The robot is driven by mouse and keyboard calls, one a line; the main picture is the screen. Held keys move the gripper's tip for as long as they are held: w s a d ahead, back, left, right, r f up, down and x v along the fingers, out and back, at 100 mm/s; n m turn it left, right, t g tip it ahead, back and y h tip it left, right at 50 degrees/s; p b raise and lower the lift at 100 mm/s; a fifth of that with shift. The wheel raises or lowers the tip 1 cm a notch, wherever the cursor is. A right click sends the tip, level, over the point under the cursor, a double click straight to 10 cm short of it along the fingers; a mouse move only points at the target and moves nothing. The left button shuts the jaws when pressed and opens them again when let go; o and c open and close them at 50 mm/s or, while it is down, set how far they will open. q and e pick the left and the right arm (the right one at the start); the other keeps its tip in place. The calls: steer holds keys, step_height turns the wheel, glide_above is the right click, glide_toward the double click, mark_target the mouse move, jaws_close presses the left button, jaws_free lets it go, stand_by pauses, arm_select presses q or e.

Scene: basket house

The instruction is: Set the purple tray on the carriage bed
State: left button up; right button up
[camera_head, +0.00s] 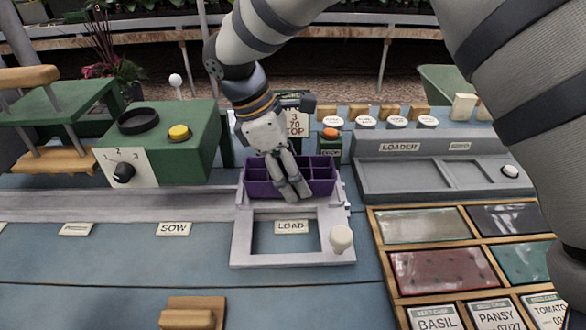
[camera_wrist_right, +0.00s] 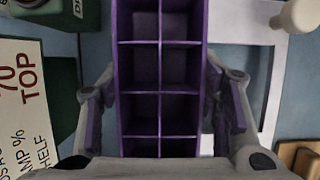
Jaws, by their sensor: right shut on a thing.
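The purple tray (camera_head: 318,178) has several square compartments, and they look empty. It is over the back part of the pale grey carriage (camera_head: 243,228), whose front part is an open frame around a LOAD label. My right gripper (camera_head: 290,185) reaches down from above and is shut on the tray's middle. In the right wrist view its two fingers (camera_wrist_right: 163,105) stand on either side of the purple tray (camera_wrist_right: 160,42). I cannot tell whether the tray's underside touches the carriage bed. My left gripper is not in view.
A white knob (camera_head: 341,238) stands at the carriage's front right corner. A green box with a dial (camera_head: 205,130) is to the left. A grey loader panel (camera_head: 400,178) and a wooden seed case (camera_head: 385,275) are to the right. A wooden block (camera_head: 190,310) lies in front.

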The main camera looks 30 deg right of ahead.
steer(key=shift+f, duration=0.45)
stand_by(0.3)
steer(key=o, duration=1.7)
steer(key=shift+r, duration=0.1)
steer(key=shift+r+p, duration=0.4)
steer(key=shift+r, duration=1.3)
steer(key=shift+r+p, duration=0.35)
steer(key=shift+r, duration=1.9)
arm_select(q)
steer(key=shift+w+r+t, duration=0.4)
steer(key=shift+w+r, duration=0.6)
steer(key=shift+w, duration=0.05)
